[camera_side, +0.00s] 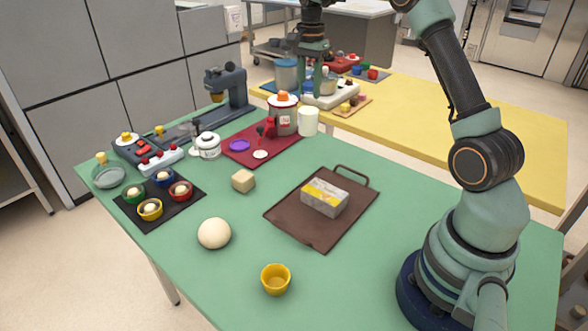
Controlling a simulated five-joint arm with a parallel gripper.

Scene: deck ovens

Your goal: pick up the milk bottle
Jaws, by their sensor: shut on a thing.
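My gripper (313,84) points down at the top middle, near the seam between the green table and the yellow table behind it. It is shut on the milk bottle. A plain white, upright, bottle-like thing (308,122) shows just below the fingers, and I take it to be the milk bottle. The contact between fingers and bottle is small and unclear against the clutter behind. I cannot tell if the bottle's foot is clear of the table.
A brown tray (288,222) with a grey and yellow block (325,198), a dough ball (214,233) and a yellow cup (275,279) lie nearer.

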